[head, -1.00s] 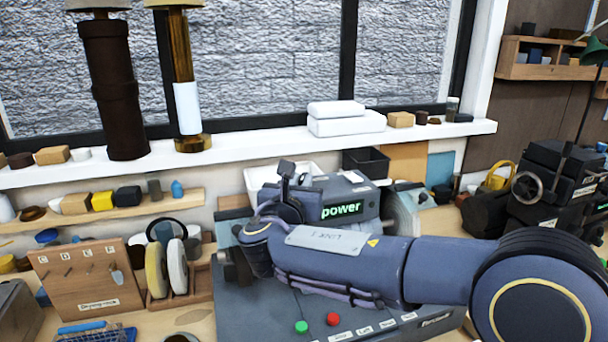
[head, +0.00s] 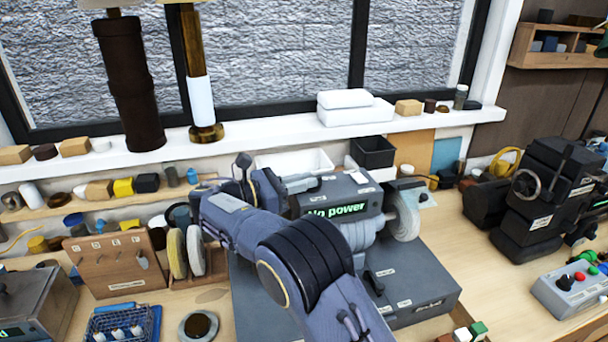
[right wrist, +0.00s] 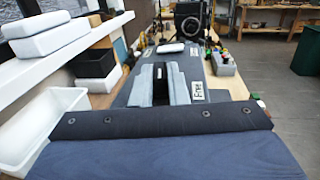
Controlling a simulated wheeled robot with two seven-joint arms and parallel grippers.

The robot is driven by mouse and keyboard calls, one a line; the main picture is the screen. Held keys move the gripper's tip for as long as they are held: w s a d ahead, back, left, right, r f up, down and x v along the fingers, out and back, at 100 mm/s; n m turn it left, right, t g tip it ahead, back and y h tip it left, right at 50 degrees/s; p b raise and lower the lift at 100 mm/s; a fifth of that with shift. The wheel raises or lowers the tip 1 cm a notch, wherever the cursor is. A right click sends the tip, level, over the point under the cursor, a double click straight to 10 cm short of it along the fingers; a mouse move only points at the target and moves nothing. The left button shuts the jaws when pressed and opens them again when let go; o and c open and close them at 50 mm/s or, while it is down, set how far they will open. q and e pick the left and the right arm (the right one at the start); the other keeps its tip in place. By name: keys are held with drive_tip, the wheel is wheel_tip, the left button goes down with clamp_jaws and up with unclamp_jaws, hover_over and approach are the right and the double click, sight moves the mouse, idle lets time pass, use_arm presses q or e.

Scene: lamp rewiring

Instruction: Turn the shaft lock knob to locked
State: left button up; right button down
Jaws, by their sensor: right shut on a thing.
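The grey machine housing (head: 340,200) has a lit display that reads "No power" and a grinding wheel at its right end. A label reading "Free" (right wrist: 198,90) sits just right of the fingers. My left gripper is not in view.
A white bin (head: 295,162) and a black bin (head: 372,152) stand behind the housing. The window sill (head: 250,132) with lamp columns runs along the back. A red and green button box (head: 572,288) is at right.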

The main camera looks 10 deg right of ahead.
drive_tip(key=shift+w+m+g, duration=0.2)
drive_tip(key=shift+m+g, duration=0.6)
drive_tip(key=shift+g, duration=0.7)
drive_tip(key=c, duration=1.4)
unclamp_jaws()
drive_tip(key=shift+c, duration=0.2)
drive_tip(key=a, duration=0.7)
drive_tip(key=shift+a, duration=0.4)
drive_tip(key=shift+s, duration=0.15)
